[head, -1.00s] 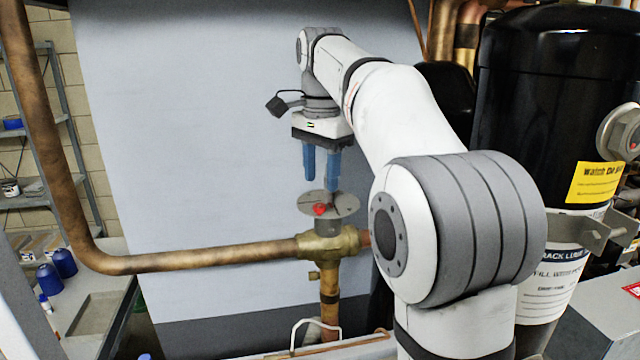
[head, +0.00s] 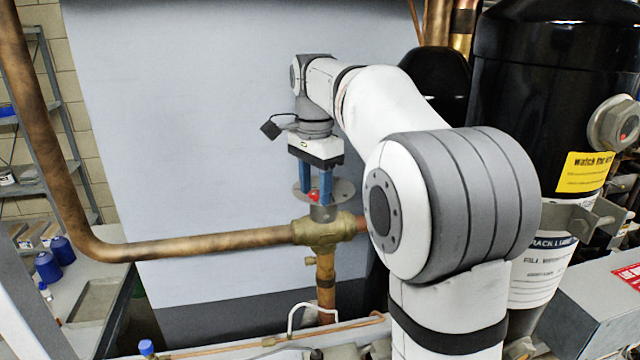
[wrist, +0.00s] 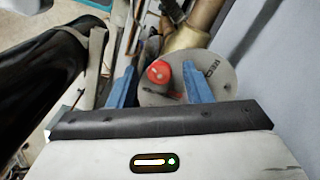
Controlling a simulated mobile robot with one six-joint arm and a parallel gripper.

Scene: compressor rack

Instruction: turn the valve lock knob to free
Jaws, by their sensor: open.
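The valve lock knob is a small red knob (head: 313,195) on a round grey plate (head: 341,190) above the brass valve body (head: 318,231). In the wrist view the red knob (wrist: 158,72) stands on the grey plate (wrist: 222,74), which bears partly readable lettering. My gripper (head: 315,197) points down over the plate, its blue fingers apart. In the wrist view my gripper (wrist: 160,80) has one finger on each side of the knob, with gaps between. I cannot tell whether the fingertips touch the plate.
A copper pipe (head: 200,244) runs left from the valve and bends upward. A black compressor tank (head: 540,95) stands at the right. A thin white tube (head: 292,318) and other pipes lie below the valve. A pale panel (head: 220,120) rises behind.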

